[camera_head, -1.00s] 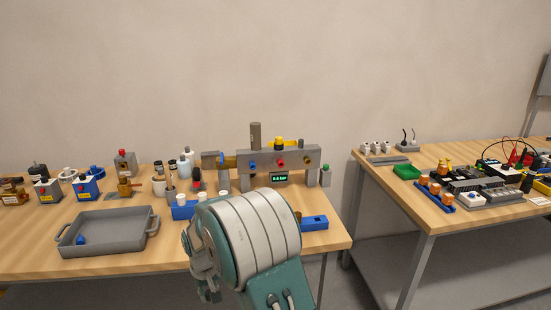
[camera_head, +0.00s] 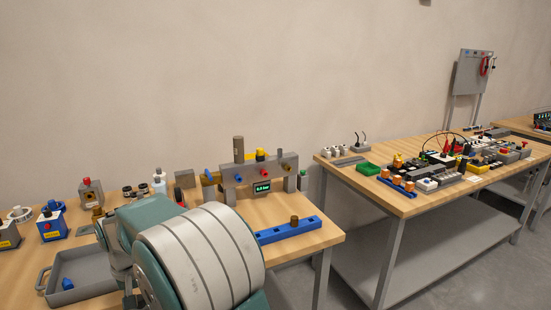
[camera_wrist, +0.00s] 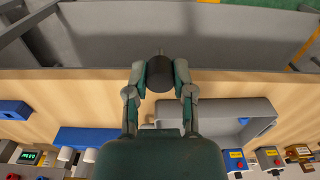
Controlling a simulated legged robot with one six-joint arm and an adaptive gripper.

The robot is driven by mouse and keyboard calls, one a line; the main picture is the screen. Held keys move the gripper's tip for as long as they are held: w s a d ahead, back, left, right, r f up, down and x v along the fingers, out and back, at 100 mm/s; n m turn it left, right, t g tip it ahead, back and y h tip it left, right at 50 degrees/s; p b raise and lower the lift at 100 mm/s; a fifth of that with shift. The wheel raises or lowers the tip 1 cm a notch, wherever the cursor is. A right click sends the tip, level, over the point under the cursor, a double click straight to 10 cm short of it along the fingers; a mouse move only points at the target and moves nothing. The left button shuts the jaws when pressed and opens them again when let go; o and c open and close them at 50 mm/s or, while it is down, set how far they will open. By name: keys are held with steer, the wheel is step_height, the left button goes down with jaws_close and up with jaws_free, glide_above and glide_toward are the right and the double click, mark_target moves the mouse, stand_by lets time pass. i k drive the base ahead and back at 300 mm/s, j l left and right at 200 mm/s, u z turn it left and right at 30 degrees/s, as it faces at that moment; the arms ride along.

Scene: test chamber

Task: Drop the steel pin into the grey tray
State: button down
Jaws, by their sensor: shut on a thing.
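My gripper (camera_wrist: 160,78) is shut on a dark cylinder, the steel pin (camera_wrist: 159,73), seen nearly end-on in the wrist view. In that picture the pin overlaps the bench's front edge and the floor beyond; its height is hard to tell. The grey tray (camera_wrist: 258,107) lies below and right of the pin in the wrist view, partly behind my gripper. The pin looks apart from the tray. In the head view the tray (camera_head: 85,263) is at lower left, its right part hidden by my arm. My fingertips are hidden there.
A small blue piece (camera_head: 67,284) lies in the tray. A blue rail (camera_head: 288,231) with a brown cylinder on it lies right of my arm. A grey fixture (camera_head: 259,172) with a display stands behind. Coloured boxes (camera_head: 52,224) stand behind the tray. A second bench (camera_head: 400,205) is at right.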

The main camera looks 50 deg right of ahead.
mark_target(108, 269)
steer(key=i, duration=0.95)
